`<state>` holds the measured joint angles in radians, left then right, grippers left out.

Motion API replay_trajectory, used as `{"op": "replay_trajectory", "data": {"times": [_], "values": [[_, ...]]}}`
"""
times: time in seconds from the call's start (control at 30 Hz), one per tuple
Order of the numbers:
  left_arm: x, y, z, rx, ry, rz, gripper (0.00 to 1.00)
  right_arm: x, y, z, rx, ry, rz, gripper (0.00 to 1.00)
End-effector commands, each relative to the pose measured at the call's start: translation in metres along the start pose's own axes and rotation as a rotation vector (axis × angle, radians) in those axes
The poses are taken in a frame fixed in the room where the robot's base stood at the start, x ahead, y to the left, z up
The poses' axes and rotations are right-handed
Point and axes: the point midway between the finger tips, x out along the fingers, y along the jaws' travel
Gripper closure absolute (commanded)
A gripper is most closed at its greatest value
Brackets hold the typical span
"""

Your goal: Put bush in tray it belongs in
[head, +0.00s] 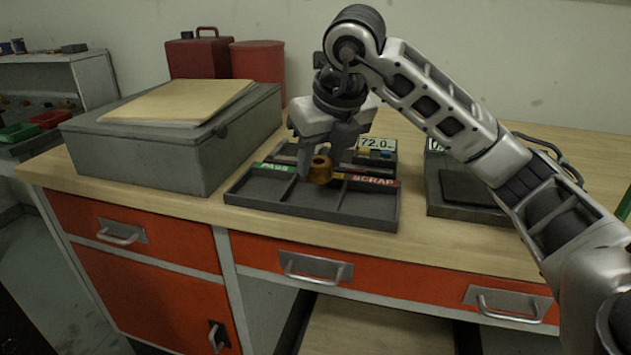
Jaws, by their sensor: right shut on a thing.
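The bush (320,170) is a small brass-coloured ring with a dark hole. My right gripper (322,165) is shut on it and holds it over the dark divided tray (349,217), near its back edge. The tray has a green PASS label (272,167) at its left and a red SCRAP label (372,181) at its right, with compartments below them. I cannot tell how high the bush is above the tray. My left gripper is not in view.
A display reading 72.0 (376,144) stands behind the tray. A grey device with a dark plate (468,189) is to the right. A large grey box (150,160) stands left, with red containers (258,62) behind. Bare wooden bench top lies in front of the tray.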

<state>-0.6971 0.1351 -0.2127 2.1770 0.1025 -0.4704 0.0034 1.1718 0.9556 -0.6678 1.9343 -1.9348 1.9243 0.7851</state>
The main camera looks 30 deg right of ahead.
Motion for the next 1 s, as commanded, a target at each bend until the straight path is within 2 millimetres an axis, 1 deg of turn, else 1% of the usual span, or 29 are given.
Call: {"op": "replay_trajectory", "data": {"times": [0.17,0.27,0.43,0.5,0.7,0.83,0.87,0.9,0.93,1.0], "values": [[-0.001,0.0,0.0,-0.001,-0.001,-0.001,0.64,0.011,0.001,0.004,0.0,-0.001,0.001,0.94],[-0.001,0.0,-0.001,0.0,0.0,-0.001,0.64,0.021,0.001,0.007,0.001,0.0,0.001,0.94],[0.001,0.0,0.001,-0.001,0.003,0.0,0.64,0.046,0.001,-0.003,0.0,0.0,0.0,0.94],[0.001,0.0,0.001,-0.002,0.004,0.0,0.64,0.049,0.001,-0.005,0.0,-0.002,0.001,0.94],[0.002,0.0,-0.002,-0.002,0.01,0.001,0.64,0.048,0.001,-0.004,0.0,-0.004,0.001,0.94],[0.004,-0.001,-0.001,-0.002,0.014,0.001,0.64,0.052,0.001,-0.006,0.0,-0.003,0.001,0.94],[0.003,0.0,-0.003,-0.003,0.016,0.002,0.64,0.052,0.001,-0.006,-0.001,-0.001,0.001,0.56],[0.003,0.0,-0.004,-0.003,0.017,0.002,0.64,0.051,0.001,-0.006,-0.001,-0.001,0.001,0.45],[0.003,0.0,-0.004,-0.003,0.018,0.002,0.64,0.051,0.001,-0.006,-0.001,-0.001,0.001,0.4],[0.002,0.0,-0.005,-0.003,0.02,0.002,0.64,0.051,0.001,-0.006,-0.001,-0.001,0.001,0.4]]}}
